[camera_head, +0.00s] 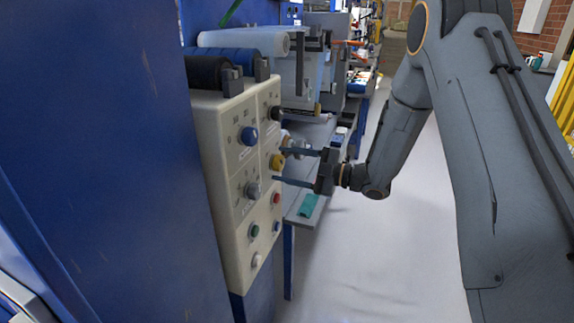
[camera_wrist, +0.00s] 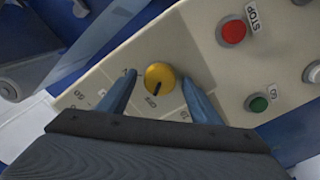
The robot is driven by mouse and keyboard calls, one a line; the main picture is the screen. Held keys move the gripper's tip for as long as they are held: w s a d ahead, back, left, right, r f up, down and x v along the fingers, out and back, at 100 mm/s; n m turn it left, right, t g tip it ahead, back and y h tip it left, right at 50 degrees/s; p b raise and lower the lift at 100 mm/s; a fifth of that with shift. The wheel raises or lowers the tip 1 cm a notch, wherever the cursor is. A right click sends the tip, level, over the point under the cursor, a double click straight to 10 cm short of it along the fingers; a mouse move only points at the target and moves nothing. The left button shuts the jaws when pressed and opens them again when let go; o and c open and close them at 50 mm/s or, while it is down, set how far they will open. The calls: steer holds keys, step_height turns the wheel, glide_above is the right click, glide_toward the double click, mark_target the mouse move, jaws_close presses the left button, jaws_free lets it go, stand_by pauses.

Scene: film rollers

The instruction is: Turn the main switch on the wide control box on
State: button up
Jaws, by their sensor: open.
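The wide control box (camera_head: 217,150) is a cream panel on the blue machine, with several knobs and buttons. A yellow knob (camera_head: 277,161) sits on its right part; it also shows in the wrist view (camera_wrist: 159,75). Its dark mark points towards a label that seems to read OFF. My gripper (camera_head: 277,166) is open in front of the panel, its two blue fingers on either side of the yellow knob. In the wrist view a gap shows between each finger and the knob. I cannot read which control is labelled as the main switch.
A blue knob (camera_head: 248,136) and a grey knob (camera_head: 253,190) are on the panel's left part. A red STOP button (camera_wrist: 232,31) and a green button (camera_wrist: 258,104) are near my right finger. Rollers (camera_head: 243,40) stand above; the pale floor (camera_head: 370,250) is clear.

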steer(key=c, duration=1)
steer(key=shift+c, duration=0.2)
steer(key=m+p, duration=0.1)
steer(key=m, duration=0.2)
steer(key=shift+m+p, duration=0.3)
steer(key=shift+m, duration=0.1)
steer(key=m+p, duration=0.1)
steer(key=m, duration=0.2)
steer(key=shift+m, duration=0.3)
steer(key=m+p, duration=0.2)
steer(key=m, duration=0.4)
steer(key=shift+m, duration=0.4)
